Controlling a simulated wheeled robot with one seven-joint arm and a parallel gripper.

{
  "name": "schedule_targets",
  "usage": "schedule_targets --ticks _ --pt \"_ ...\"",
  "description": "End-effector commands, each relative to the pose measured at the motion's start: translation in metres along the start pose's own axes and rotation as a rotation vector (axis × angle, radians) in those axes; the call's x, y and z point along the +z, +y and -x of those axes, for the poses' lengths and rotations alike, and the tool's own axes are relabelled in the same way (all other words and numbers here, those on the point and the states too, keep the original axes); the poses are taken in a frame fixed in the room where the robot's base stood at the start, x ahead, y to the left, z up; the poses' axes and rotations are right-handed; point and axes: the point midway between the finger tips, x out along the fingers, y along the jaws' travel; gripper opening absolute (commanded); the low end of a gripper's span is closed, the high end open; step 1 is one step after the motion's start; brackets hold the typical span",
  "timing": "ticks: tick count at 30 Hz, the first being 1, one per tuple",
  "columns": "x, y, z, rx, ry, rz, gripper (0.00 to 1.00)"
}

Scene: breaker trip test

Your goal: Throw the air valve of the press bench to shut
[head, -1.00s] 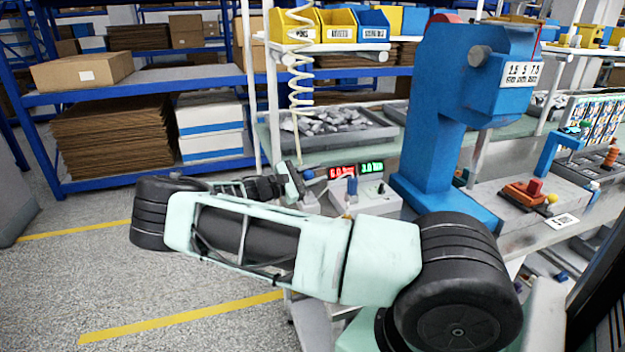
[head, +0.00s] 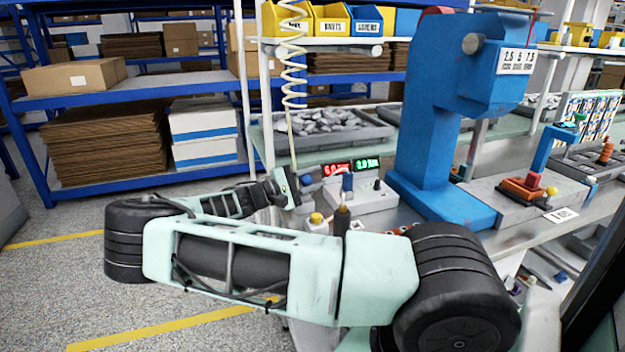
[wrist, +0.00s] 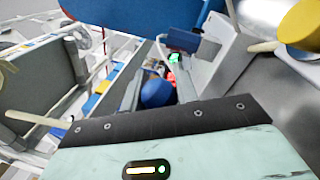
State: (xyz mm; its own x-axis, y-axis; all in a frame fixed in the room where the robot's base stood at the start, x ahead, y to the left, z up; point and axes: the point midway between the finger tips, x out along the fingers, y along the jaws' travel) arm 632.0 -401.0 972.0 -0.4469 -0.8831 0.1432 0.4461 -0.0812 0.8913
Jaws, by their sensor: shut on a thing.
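A small blue knob (head: 306,180), which looks like the air valve's handle, shows beside my gripper (head: 292,189) at the left end of the press bench. In the wrist view a rounded blue handle (wrist: 157,92) sits between the two fingers of my gripper (wrist: 160,88), which is shut on it. The valve's body and the direction of its lever are hidden by the fingers and wrist. The blue press (head: 430,120) stands on the bench to the right.
A grey control box (head: 362,195) with red and green displays stands just right of my gripper. A yellow-capped button (head: 316,218) is close below it. A coiled hose (head: 293,75) hangs above. A tray of metal parts (head: 325,128) lies behind.

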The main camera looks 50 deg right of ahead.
Motion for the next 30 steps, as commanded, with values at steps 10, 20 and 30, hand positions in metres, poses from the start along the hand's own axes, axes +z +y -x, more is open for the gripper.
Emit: schedule_targets --ticks 10,20,30 --pt "0.0 -0.001 0.001 -0.001 -0.001 -0.003 0.38" --pt "0.0 -0.001 0.001 -0.001 0.0 -0.001 0.51" --pt "-0.002 -0.003 0.047 -0.001 0.005 -0.003 0.51"
